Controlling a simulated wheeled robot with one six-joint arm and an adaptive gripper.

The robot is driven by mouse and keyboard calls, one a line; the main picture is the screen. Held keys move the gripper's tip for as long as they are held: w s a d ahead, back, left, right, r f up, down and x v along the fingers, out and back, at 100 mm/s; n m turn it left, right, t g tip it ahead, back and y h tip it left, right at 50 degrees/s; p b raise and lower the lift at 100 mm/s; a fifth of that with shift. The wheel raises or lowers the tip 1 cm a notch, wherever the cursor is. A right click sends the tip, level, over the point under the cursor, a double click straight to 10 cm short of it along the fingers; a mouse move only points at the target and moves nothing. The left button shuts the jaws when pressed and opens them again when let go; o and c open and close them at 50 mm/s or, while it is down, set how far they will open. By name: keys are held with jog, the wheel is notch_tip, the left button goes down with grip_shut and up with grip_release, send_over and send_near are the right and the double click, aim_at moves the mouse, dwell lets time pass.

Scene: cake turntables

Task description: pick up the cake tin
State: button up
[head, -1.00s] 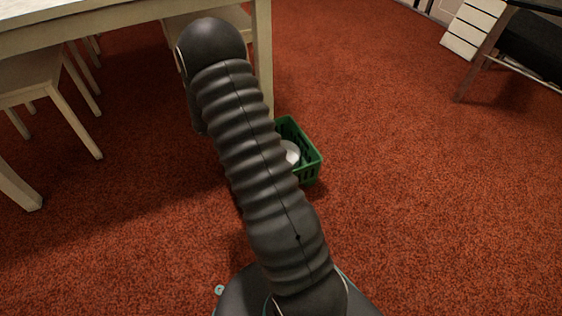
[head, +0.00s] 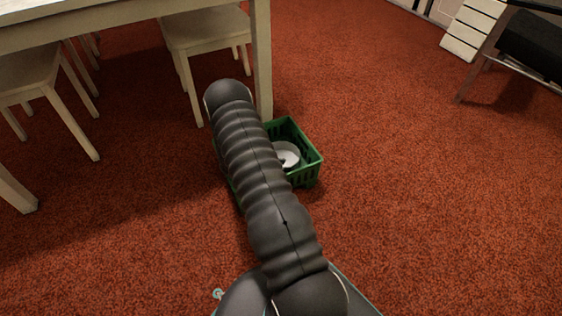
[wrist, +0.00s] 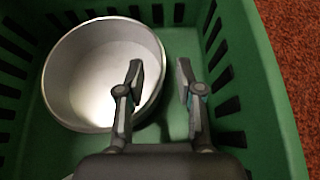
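The cake tin (wrist: 75,75) is a round, open, silver-white pan. It lies in a green basket (wrist: 262,90) on the floor. In the wrist view my gripper (wrist: 160,75) is open over the basket. Its left finger overlaps the right part of the tin in the picture, and its right finger is beyond the tin's right rim. I cannot tell whether the finger touches the tin. In the head view the tin (head: 287,153) shows partly in the basket (head: 308,172), and my arm hides the rest and the gripper.
A pale wooden table (head: 262,60) has a leg just behind the basket. Pale chairs (head: 205,38) stand under and beside it. A black-seated chair (head: 530,45) is at the far right. The red carpet (head: 420,200) to the right is clear.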

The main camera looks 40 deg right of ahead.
jog(key=x, duration=0.4)
jog(key=shift+w+a+f, duration=0.1)
jog(key=shift+f, duration=0.1)
grip_shut()
